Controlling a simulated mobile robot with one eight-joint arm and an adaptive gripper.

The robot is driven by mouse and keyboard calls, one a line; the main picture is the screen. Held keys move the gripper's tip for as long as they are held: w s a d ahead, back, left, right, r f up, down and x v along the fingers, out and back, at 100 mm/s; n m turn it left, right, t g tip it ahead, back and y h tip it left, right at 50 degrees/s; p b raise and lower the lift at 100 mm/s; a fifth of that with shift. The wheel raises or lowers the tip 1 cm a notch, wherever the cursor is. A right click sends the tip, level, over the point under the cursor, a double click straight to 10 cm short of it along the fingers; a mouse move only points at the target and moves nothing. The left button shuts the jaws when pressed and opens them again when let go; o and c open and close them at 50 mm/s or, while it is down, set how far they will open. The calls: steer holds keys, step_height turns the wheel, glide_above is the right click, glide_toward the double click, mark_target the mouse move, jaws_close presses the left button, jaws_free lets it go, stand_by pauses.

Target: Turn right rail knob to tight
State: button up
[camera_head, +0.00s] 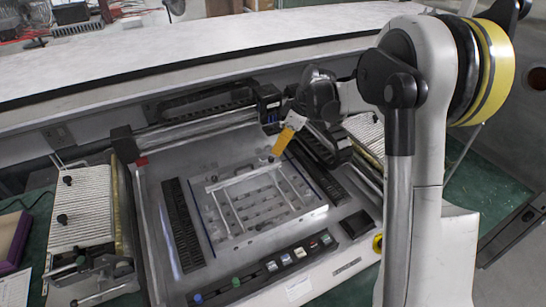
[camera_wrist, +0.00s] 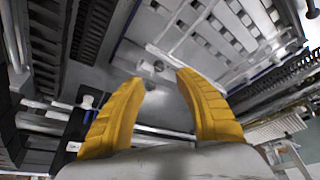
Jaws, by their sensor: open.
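A metal plate with holes (camera_head: 250,222) lies in the middle of the machine bed and carries a frame of pale rails (camera_head: 243,179). My gripper (camera_head: 276,152) is above the far right corner of this frame, its yellow fingers pointing down. In the wrist view my gripper (camera_wrist: 160,77) is open, with empty space between the two yellow fingers. A small pale round knob (camera_wrist: 147,68) shows just beyond the fingertips, apart from them as far as I can see. I cannot tell whether it is the right rail knob, or its tight or loose setting.
A row of buttons (camera_head: 285,261) runs along the machine's front edge. Dark slotted strips (camera_head: 182,225) flank the plate. A ribbed panel (camera_head: 80,208) with black knobs stands at the left. A dark rail assembly (camera_head: 205,128) crosses behind the plate.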

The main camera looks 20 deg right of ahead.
mark_target(272, 158)
steer(key=b+x, duration=0.1)
steer(key=x, duration=0.5)
steer(key=shift+w+a+f, duration=0.1)
steer(key=shift+w+f, duration=0.05)
steer(key=shift+f, duration=0.25)
steer(key=shift+c, duration=0.4)
jaws_close()
